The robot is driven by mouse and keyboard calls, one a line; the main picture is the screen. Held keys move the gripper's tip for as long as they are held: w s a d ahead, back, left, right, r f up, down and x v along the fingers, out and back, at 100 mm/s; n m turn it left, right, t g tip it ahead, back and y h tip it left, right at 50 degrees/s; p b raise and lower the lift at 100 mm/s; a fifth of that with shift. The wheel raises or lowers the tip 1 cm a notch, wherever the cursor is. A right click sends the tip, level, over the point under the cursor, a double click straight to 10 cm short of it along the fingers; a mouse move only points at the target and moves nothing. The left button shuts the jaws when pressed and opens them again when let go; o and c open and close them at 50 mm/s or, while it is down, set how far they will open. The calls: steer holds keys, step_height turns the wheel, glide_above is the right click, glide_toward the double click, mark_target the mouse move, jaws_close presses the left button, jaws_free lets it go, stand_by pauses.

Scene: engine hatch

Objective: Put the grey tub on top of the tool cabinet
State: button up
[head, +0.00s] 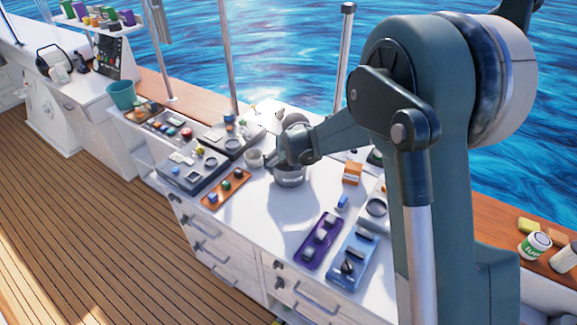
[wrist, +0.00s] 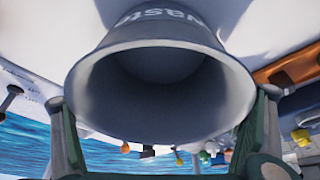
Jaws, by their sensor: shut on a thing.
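My gripper (head: 288,160) is shut on the grey tub (head: 290,178), above the middle of a long white drawer cabinet (head: 262,217). In the wrist view the tub (wrist: 160,48) fills the middle, its open mouth towards the camera and partly legible lettering on its wall. The gripper's fingers (wrist: 160,125) show on either side of its rim. The tub looks empty inside. I cannot tell from the head view whether its base touches the white top. Which piece of furniture is the tool cabinet is not labelled.
An orange tray (head: 227,188) and grey tool trays lie to the left, beside a small whitish cup (head: 253,158). A purple tray (head: 318,241), a blue tray (head: 352,259) and an orange box (head: 352,173) are to the right. Some white top in front is bare. Metal posts stand behind.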

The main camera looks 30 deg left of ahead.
steer(key=shift+f, duration=0.15)
steer(key=o, duration=1)
steer(key=shift+r, duration=0.25)
steer(key=shift+v, duration=5.95)
steer(key=shift+d, duration=0.1)
steer(key=shift+d, duration=0.1)
